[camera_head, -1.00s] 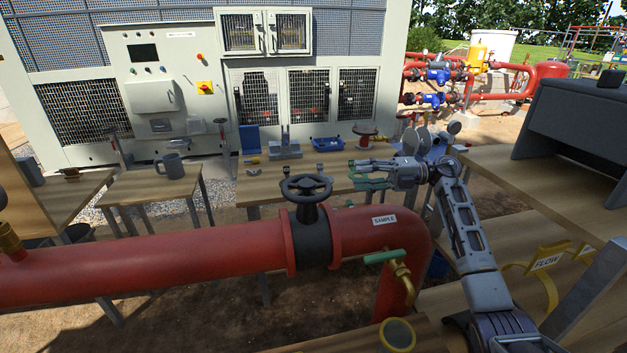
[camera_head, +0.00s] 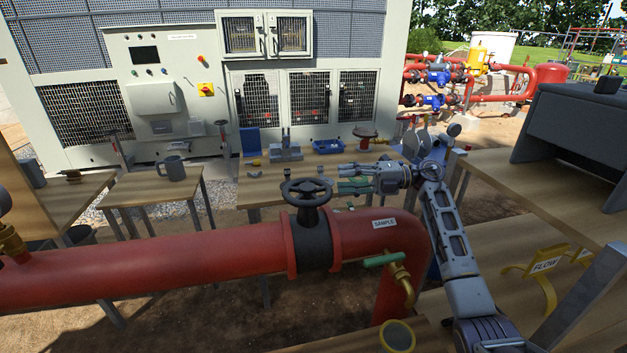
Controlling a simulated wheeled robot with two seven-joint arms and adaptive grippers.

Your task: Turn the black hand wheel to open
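The black hand wheel (camera_head: 307,190) sits flat on top of a black valve body (camera_head: 311,243) on the red pipe (camera_head: 180,268). Nothing touches the wheel. My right gripper (camera_head: 344,178) comes in from the right, just beyond and to the right of the wheel, with its fingers pointing left toward it. Its two fingers look spread apart, with a gap between them and nothing held. My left gripper is not in view.
A green-handled brass valve (camera_head: 392,262) hangs off the pipe near the "SAMPLE" label (camera_head: 384,224). A yellow "FLOW" tag (camera_head: 546,264) is at right.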

